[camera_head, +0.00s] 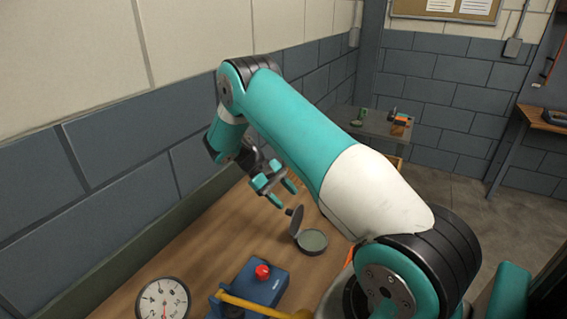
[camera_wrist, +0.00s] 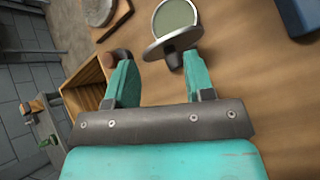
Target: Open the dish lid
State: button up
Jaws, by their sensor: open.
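The dish (camera_head: 313,243) is a small round dark container with a grey-green inside, standing on the wooden bench. Its lid (camera_head: 296,221) is hinged up at a steep tilt, so the inside shows. In the wrist view the dish (camera_wrist: 177,14) is at the top, and the lid (camera_wrist: 170,43) is seen nearly edge-on with its dark knob (camera_wrist: 174,60) facing my gripper. My gripper (camera_head: 280,194) is open and empty, just above and left of the lid. In the wrist view my gripper (camera_wrist: 158,66) has the knob near its right finger; I cannot tell whether they touch.
A blue box (camera_head: 262,283) with a red button and a yellow bar stands nearer on the bench, beside a round gauge (camera_head: 163,299). The wall runs along the left. A wooden crate (camera_wrist: 87,84) lies left of my gripper in the wrist view.

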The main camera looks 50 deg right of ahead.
notch_tip(320, 180, up, 14)
jog(key=p, duration=0.4)
jog(key=shift+f, duration=0.1)
